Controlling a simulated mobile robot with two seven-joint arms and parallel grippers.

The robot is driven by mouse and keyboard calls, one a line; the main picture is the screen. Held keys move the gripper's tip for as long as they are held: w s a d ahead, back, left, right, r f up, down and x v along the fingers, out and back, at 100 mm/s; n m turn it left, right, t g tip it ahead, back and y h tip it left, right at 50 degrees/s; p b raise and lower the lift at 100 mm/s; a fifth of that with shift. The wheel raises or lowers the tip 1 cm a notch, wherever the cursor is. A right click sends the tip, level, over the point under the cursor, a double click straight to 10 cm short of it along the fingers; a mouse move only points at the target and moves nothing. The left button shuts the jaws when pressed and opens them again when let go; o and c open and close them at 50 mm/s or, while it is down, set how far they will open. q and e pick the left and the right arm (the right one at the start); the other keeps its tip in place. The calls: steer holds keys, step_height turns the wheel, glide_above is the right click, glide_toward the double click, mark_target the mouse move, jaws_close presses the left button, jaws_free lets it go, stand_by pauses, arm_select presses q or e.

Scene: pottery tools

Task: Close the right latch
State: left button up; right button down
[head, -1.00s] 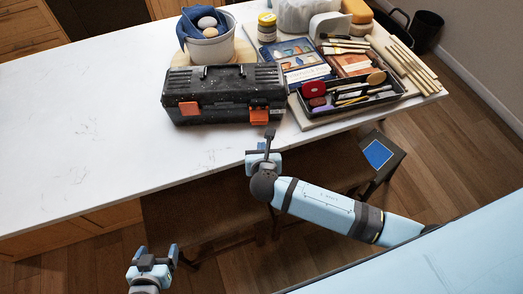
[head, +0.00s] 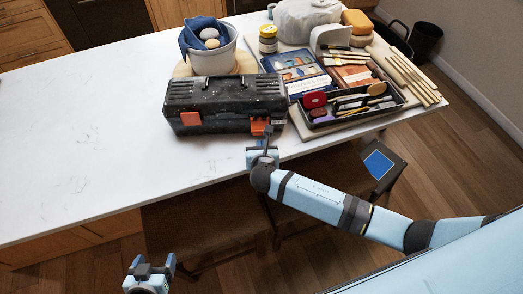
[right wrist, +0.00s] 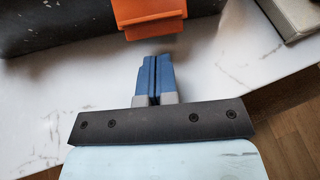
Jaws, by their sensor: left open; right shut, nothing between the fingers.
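A black speckled toolbox (head: 222,95) stands shut on the white table, with two orange latches on its front. The left latch (head: 190,118) lies flat against the box. The right latch (head: 259,125) sits lower and seems to jut outward; in the right wrist view (right wrist: 152,14) its orange lip overhangs the table at the top. My right gripper (head: 268,135) is shut and empty, its blue fingertips (right wrist: 155,62) just in front of and below the right latch, with a small gap in the wrist view. My left gripper (head: 151,268) is open and empty, off the table's front edge at lower left.
A black tray of tools (head: 345,108) and a paint set lie right of the toolbox. A white pot (head: 213,52) with a blue cloth stands behind it. The white table (head: 90,130) is clear on the left. Stools stand below the front edge.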

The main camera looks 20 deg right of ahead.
mark_target(260, 133)
steer(key=shift+w+d, duration=0.1)
steer(key=shift+w, duration=0.3)
steer(key=shift+w+d+b, duration=0.25)
steer(key=shift+w+b, duration=0.25)
steer(key=shift+w, duration=0.35)
steer(key=shift+w+d, duration=0.1)
steer(key=shift+w, duration=0.15)
steer(key=shift+w+r, duration=0.15)
steer(key=shift+w, duration=0.05)
step_height(260, 133, up, 2)
steer(key=shift+p, duration=0.3)
steer(key=shift+s+r, duration=0.3)
steer(key=shift+s, duration=0.2)
steer(key=shift+s+a+r, duration=0.25)
steer(key=shift+s+r, duration=0.05)
steer(key=shift+s, duration=0.15)
steer(key=shift+s+r, duration=0.35)
steer(key=shift+r, duration=0.1)
steer(key=shift+w+d+r, duration=0.1)
steer(key=shift+w+r, duration=0.2)
steer(key=shift+r, duration=0.6)
steer(key=shift+w+r, duration=0.25)
steer(key=shift+r, duration=0.7)
steer(key=shift+w+d+r, duration=0.1)
steer(key=shift+w+r, duration=0.2)
steer(key=shift+r, duration=0.6)
